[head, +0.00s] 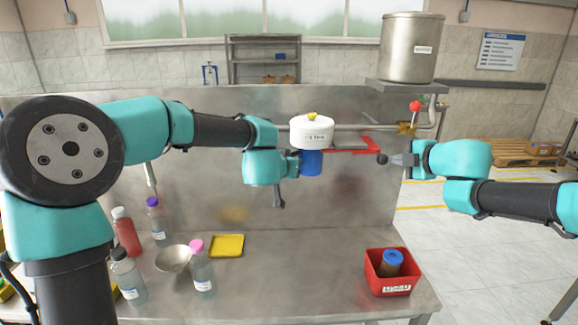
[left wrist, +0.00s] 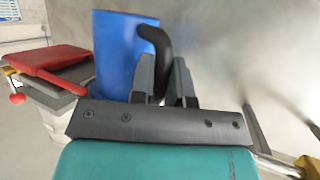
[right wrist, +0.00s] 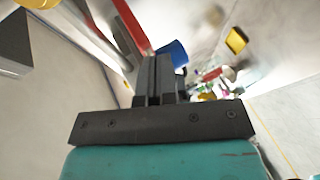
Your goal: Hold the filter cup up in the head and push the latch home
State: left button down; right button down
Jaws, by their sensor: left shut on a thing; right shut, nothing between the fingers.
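The white filter head (head: 312,132) with a yellow top is mounted on a pipe at the centre. The blue filter cup (head: 311,163) is directly beneath it, upright and seemingly against its underside. In the left wrist view, my left gripper (left wrist: 166,75) is shut on the black handle (left wrist: 155,42) of the blue cup (left wrist: 118,55).
A red bin (head: 377,286) holding a dark, blue-topped cylinder stands at the bench's right front. Bottles, a metal bowl (head: 173,259) and a yellow tray (head: 226,246) are at the left. A steel tank (head: 411,50) sits on a shelf above. The middle of the bench is clear.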

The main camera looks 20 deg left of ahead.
aim_at(383, 160)
jog(key=shift+s+a, duration=0.4)
jog(key=shift+a, duration=0.35)
jog(key=shift+s+a, duration=0.1)
jog(key=shift+a, duration=0.1)
jog(key=shift+s+a, duration=0.3)
jog(key=shift+a, duration=0.3)
jog(key=shift+s+a, duration=0.25)
jog(key=shift+a, duration=0.35)
jog(key=shift+w+d, duration=0.25)
jog(key=shift+d, duration=0.25)
jog(key=shift+w+d, duration=0.2)
jog(key=shift+d, duration=0.3)
jog(key=s+d, duration=0.3)
jog(key=s, duration=0.5)
jog(key=shift+d, duration=0.4)
jog(key=shift+s, duration=0.1)
